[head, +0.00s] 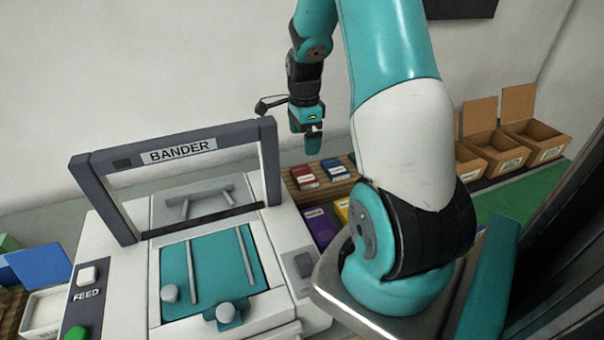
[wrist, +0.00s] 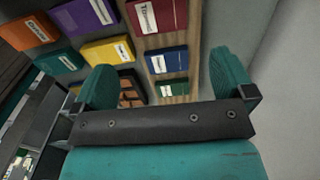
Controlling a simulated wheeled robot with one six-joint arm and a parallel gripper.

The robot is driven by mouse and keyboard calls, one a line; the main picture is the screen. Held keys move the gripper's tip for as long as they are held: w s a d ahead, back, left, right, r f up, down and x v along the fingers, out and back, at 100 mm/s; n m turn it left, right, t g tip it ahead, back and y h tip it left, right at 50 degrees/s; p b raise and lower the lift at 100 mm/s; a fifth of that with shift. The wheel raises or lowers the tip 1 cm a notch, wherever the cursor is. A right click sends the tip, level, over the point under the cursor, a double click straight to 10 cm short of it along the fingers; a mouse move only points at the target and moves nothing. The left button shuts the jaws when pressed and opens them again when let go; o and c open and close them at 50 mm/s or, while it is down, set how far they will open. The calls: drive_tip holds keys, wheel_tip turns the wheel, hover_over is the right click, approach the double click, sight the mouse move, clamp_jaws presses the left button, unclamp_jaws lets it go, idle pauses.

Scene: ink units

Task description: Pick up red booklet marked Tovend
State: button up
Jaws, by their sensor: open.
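The red booklet (head: 304,177) lies on a wooden-slatted surface beyond the bander, left of a blue booklet (head: 338,171). In the wrist view the red booklet (wrist: 157,16) is at the top edge, partly cut off, with a white label whose lettering starts with "T"; the rest is hard to read. My gripper (head: 313,142) hangs above and behind the booklets in the head view. In the wrist view my gripper (wrist: 164,66) has its two teal fingers wide apart with nothing held. The blue booklet (wrist: 166,61) shows between them; the red one lies beyond it.
A purple booklet (wrist: 84,17), an orange one (wrist: 28,32), a yellow one (wrist: 108,51) and a green one (wrist: 172,88) lie nearby. The bander (head: 180,150) with its tall frame stands at left. Open cardboard boxes (head: 490,148) stand at right. A wall is behind.

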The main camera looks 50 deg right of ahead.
drive_tip(key=p, duration=0.1)
hover_over(304, 174)
wheel_tip(304, 174, down, 6)
drive_tip(key=shift+w+r, duration=0.1)
drive_tip(key=shift+f+p, duration=1.15)
drive_tip(key=shift+f, duration=1.7)
drive_tip(key=c, duration=0.6)
drive_tip(key=shift+c, duration=0.2)
